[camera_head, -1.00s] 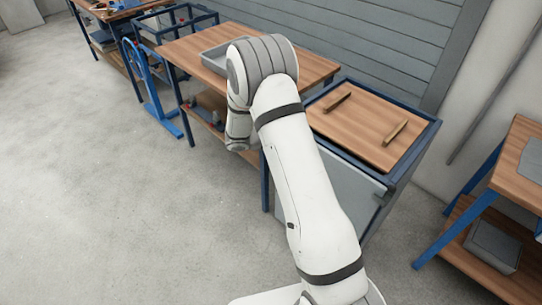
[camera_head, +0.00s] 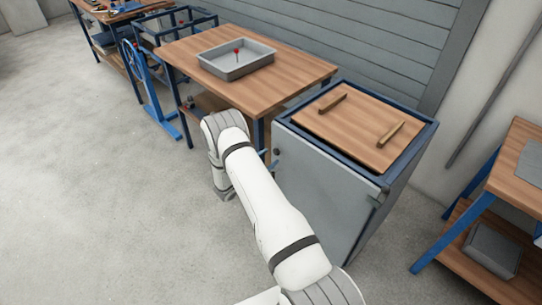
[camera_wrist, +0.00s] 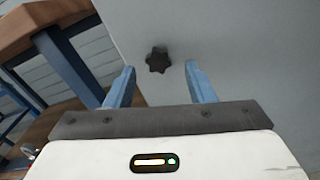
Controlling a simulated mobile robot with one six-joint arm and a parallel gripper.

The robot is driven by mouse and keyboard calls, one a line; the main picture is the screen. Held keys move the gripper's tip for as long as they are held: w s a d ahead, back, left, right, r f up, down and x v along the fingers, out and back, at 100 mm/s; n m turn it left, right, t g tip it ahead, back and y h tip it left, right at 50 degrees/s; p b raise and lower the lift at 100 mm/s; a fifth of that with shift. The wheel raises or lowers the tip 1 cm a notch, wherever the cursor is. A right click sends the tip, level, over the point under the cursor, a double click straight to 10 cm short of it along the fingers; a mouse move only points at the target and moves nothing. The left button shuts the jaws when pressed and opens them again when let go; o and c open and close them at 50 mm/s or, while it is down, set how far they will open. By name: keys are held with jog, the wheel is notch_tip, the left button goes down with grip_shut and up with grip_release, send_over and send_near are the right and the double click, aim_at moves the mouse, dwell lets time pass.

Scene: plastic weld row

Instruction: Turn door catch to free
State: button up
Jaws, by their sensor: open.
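The door catch is a dark star-shaped knob (camera_wrist: 158,60) on the grey cabinet door (camera_wrist: 225,40). In the head view the knob (camera_head: 277,151) is a small dark spot near the door's upper left edge. My gripper (camera_wrist: 160,68) is open and empty in the wrist view, its blue fingers pointing at the door. The knob appears between the two fingertips, slightly above them in the picture. I see no finger touching it, and the remaining distance is hard to judge. In the head view my arm hides most of the gripper. The door (camera_head: 320,190) looks shut.
The cabinet's wooden top (camera_head: 360,125) carries two wooden bars. A workbench (camera_head: 290,80) with a grey tray (camera_head: 236,68) stands left of the cabinet. Another bench (camera_head: 520,165) stands at the right. The floor (camera_head: 90,190) on the left is clear.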

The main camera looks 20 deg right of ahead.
aim_at(277, 152)
jog(key=shift+x, duration=1.3)
